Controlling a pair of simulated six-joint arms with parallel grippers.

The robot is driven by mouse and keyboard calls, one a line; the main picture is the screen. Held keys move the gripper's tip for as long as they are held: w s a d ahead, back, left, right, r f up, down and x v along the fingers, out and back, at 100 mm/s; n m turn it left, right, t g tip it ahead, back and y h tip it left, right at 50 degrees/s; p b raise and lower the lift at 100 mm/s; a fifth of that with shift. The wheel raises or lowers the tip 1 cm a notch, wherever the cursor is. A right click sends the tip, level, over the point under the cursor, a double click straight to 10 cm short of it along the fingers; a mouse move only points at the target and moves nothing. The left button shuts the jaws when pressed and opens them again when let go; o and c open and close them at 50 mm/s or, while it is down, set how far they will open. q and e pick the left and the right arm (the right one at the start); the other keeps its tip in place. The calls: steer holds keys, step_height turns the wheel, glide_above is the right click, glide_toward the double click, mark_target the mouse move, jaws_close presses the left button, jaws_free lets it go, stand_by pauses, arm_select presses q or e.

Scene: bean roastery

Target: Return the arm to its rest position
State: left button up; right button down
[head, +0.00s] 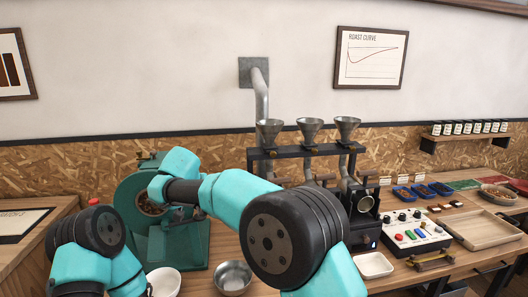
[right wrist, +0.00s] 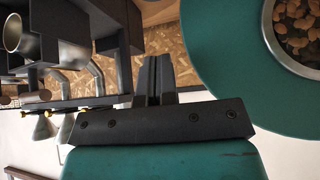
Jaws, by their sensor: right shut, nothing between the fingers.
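My right arm (head: 230,195) reaches left across the middle of the head view, with its wrist in front of the green roaster (head: 190,248). In the right wrist view my right gripper (right wrist: 158,75) is shut, with its two dark fingers together and nothing between them. The roaster's green front (right wrist: 225,45) is close beside the fingers, with brown beans (right wrist: 297,25) behind its round window; a gap shows between fingers and roaster. My left arm (head: 90,250) is folded at the lower left of the head view; its gripper is not visible.
A white bowl (head: 163,281) and a metal bowl (head: 233,276) stand on the counter below the right arm. Three metal funnels (head: 310,128) on a dark rack stand behind it. A control box (head: 412,233), white tray (head: 374,265) and wooden tray (head: 482,230) lie at right.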

steer(key=shift+a+r, duration=0.1)
steer(key=shift+r, duration=0.1)
steer(key=shift+f, duration=0.15)
steer(key=shift+f, duration=2.15)
stand_by(0.5)
